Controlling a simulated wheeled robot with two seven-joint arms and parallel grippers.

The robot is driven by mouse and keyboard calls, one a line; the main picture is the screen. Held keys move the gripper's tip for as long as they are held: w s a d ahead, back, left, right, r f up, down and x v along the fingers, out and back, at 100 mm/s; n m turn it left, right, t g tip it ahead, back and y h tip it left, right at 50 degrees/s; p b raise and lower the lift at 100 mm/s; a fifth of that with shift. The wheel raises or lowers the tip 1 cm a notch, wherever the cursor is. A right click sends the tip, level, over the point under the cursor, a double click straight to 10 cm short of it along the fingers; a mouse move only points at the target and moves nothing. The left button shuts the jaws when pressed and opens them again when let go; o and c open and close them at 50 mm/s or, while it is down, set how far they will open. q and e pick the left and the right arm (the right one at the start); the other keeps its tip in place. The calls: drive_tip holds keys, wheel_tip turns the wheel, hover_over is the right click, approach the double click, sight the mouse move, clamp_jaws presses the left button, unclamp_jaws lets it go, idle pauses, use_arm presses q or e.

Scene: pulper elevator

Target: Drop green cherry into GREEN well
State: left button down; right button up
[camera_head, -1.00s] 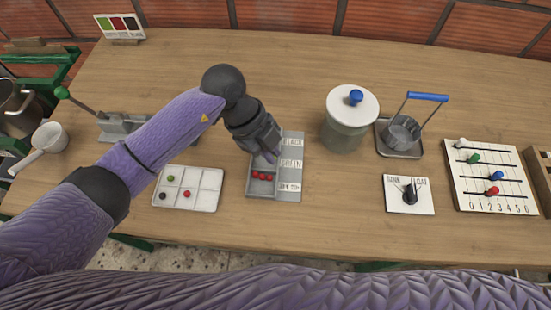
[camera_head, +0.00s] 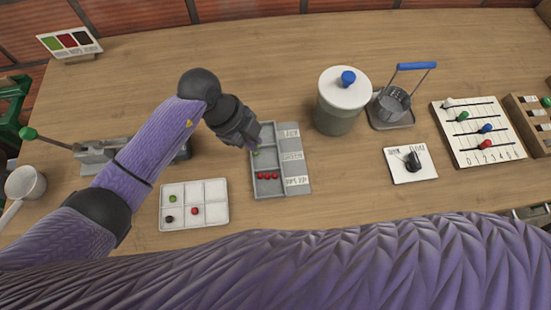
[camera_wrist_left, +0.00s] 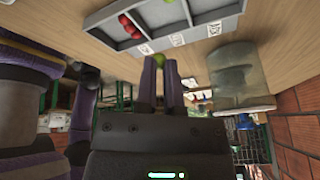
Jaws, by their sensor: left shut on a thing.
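My left gripper (camera_head: 252,143) is shut on a green cherry (camera_wrist_left: 158,59), seen between the fingertips in the left wrist view. The gripper is over the left side of the grey well tray (camera_head: 280,147), near its middle well. In the head view a small green spot (camera_head: 256,153) shows below the fingertips; I cannot tell whether it is the held cherry. The GREEN label (camera_head: 292,156) is beside the middle well. Several red cherries (camera_head: 267,176) lie in the near well. My right gripper is not in view.
A white tray (camera_head: 215,190) at the left holds a green cherry (camera_head: 172,199), a black one (camera_head: 169,219) and a red one (camera_head: 194,211). A lidded pot (camera_head: 338,110) stands right of the well tray. The wood between the trays is bare.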

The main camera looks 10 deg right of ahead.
use_arm(q)
drive_tip(key=shift+f, duration=0.15)
drive_tip(key=c, duration=0.7)
unclamp_jaws()
drive_tip(key=shift+o, duration=0.2)
drive_tip(key=p+v, duration=0.3)
drive_tip(key=v, duration=0.7)
